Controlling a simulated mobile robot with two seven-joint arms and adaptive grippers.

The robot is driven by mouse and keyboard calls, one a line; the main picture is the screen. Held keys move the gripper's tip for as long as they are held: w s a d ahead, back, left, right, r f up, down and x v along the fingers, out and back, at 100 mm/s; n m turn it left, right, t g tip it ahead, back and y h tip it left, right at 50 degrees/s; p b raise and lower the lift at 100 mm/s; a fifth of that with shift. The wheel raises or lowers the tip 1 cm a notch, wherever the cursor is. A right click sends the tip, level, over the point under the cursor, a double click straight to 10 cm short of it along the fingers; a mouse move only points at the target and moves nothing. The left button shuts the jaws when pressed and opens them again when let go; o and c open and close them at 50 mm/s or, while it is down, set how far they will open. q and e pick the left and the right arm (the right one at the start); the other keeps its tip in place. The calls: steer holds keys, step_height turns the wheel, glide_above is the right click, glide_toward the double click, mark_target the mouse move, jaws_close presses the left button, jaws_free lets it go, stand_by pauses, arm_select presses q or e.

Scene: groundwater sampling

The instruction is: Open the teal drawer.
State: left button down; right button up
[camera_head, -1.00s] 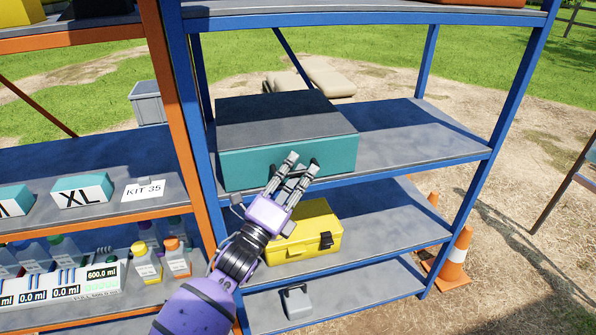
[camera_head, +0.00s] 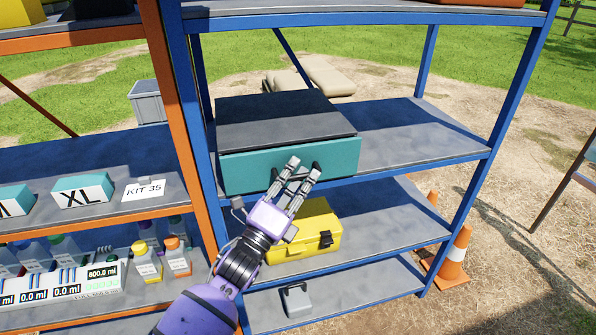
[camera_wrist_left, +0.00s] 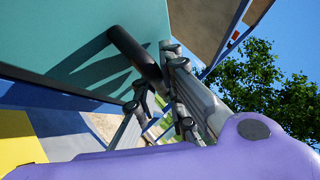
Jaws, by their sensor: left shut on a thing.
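The teal drawer (camera_head: 240,172) is the front of a dark grey-topped box (camera_head: 275,118) on the middle shelf of the blue rack. Its front stands slightly out from the box, with a thin gap along the top edge. My left gripper (camera_head: 294,176) is at the drawer's front, its fingers shut on the dark handle (camera_wrist_left: 135,55). The handle is partly hidden by the fingers in the head view. The wrist view also shows the teal front (camera_wrist_left: 75,35) close beside the fingers. My right gripper is not in view.
A yellow case (camera_head: 304,238) sits on the shelf below, close under my left wrist. A small grey box (camera_head: 296,301) is on the lowest shelf. An orange upright (camera_head: 177,110) and bottles stand at left. The middle shelf (camera_head: 420,140) is clear to the right.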

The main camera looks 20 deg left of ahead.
arm_select(q)
steer(key=s+d+p, duration=0.1)
steer(key=s+d, duration=0.5)
steer(key=s, duration=0.2)
steer(key=s+d+p, duration=0.1)
steer(key=s+d, duration=0.5)
steer(key=s, duration=0.3)
steer(key=shift+s, duration=0.3)
steer(key=shift+a+f, duration=0.1)
steer(key=c, duration=2.1)
jaws_free()
steer(key=v, duration=0.7)
steer(key=shift+s, duration=0.25)
